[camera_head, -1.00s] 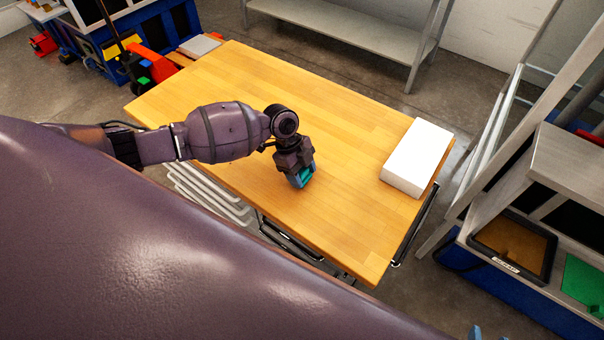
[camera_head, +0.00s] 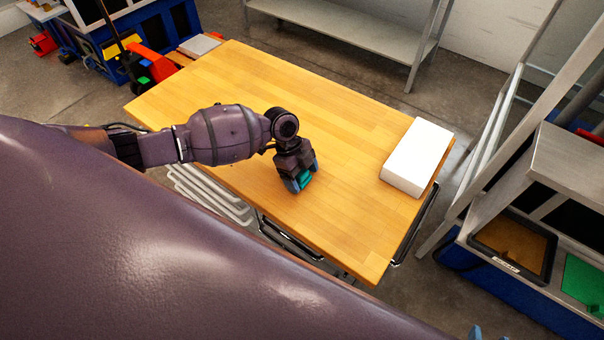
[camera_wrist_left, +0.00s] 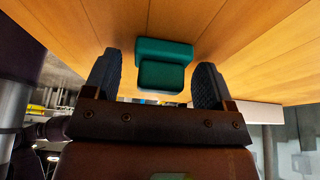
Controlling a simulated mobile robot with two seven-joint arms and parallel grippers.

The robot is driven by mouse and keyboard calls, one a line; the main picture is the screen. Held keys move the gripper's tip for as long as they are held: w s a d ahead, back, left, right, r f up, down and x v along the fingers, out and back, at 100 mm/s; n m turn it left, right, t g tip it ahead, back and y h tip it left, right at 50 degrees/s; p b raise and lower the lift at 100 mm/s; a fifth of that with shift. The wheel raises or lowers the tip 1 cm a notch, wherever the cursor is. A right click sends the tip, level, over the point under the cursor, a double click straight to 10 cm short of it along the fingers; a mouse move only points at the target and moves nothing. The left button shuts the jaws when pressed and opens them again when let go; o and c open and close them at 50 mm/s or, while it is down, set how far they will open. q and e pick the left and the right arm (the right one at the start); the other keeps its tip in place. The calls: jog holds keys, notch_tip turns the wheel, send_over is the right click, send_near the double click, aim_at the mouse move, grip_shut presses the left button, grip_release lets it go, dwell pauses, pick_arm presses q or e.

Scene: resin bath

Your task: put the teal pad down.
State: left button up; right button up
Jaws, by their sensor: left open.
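The teal pad (camera_head: 305,178) rests on the wooden table (camera_head: 350,235), near its front edge, as far as the head view shows. In the left wrist view the pad (camera_wrist_left: 165,66) sits between the two dark fingers, with a gap on each side. My left gripper (camera_head: 303,184) is open around the pad and points down at the tabletop. The gripper's fingers and body hide part of the pad in the head view. My right gripper is not in view.
A white block (camera_head: 417,157) lies at the right end of the table. The middle and back of the tabletop are clear. A grey shelf rack (camera_head: 575,165) stands to the right, and a low metal shelf (camera_head: 345,35) stands behind.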

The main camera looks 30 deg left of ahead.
pick_arm(q)
jog(key=v, duration=1.2)
jog(key=shift+b, duration=0.4)
jog(key=shift+r, duration=0.1)
dwell(0.6)
